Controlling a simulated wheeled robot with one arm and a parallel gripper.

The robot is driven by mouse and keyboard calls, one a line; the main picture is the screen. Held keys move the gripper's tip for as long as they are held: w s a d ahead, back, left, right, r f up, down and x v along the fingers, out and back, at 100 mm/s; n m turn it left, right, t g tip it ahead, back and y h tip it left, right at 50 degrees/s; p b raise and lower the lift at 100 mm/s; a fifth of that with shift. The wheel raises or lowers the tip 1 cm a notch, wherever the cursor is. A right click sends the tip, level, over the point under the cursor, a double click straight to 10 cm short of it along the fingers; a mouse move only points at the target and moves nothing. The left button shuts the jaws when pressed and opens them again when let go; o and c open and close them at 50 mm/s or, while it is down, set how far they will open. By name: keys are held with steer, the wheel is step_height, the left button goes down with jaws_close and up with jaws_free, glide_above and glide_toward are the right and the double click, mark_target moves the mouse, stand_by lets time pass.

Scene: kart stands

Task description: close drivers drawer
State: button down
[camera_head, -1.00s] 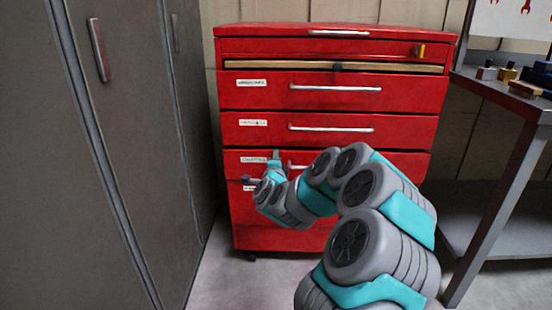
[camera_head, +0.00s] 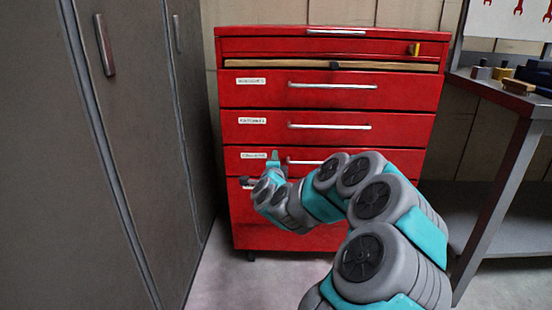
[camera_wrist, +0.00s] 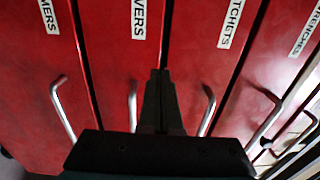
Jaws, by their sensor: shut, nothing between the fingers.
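The red tool chest (camera_head: 330,237) stands ahead with several drawers. The drivers drawer (camera_head: 350,155) is the third labelled one down, and its front is partly hidden by my arm. In the wrist view the drivers drawer (camera_wrist: 112,60) has a label ending in "VERS" and a metal handle. Its front looks about flush with its neighbours, though a small gap is hard to judge. My gripper (camera_wrist: 160,73) is shut and empty, pointing at the drawer front near the handle. Contact cannot be told. In the head view my gripper (camera_head: 247,181) is small and dark at the chest's left side.
The ratchets drawer (camera_head: 400,128) and wrenches drawer (camera_head: 410,90) are above, and the hammers drawer (camera_wrist: 25,90) is below. A grey locker (camera_head: 140,150) stands close on the left. A metal workbench (camera_head: 500,100) with tools stands on the right.

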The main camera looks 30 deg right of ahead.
steer(key=b+v, duration=0.4)
steer(key=v, duration=0.5)
steer(key=shift+s+b, duration=0.2)
steer(key=shift+b, duration=0.1)
steer(key=shift+a+f, duration=0.1)
steer(key=shift+a, duration=0.05)
